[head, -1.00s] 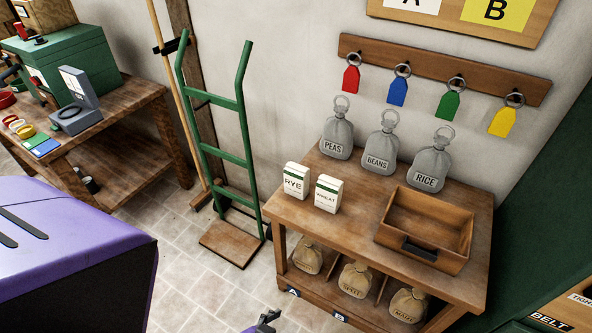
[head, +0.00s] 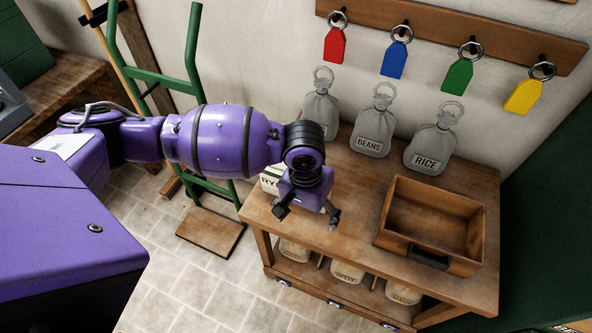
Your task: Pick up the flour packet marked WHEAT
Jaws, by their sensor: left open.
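The flour packet marked WHEAT does not show now; my left gripper covers the spot on the bench (head: 350,245) where it stood a second ago. Beside that spot, the white RYE packet (head: 268,182) is partly hidden behind my left wrist. My left gripper (head: 307,217) hangs over the bench's left front part, fingers apart and pointing down towards the front edge. I see nothing between its fingers, and cannot tell how close they are to the hidden packet. My right gripper is not in view.
An open wooden box (head: 388,215) stands on the bench's right. Grey sacks, including BEANS (head: 374,128) and RICE (head: 431,142), line the back. Coloured tags, such as the red one (head: 334,44), hang above. A green hand truck (head: 192,70) stands left, behind my arm.

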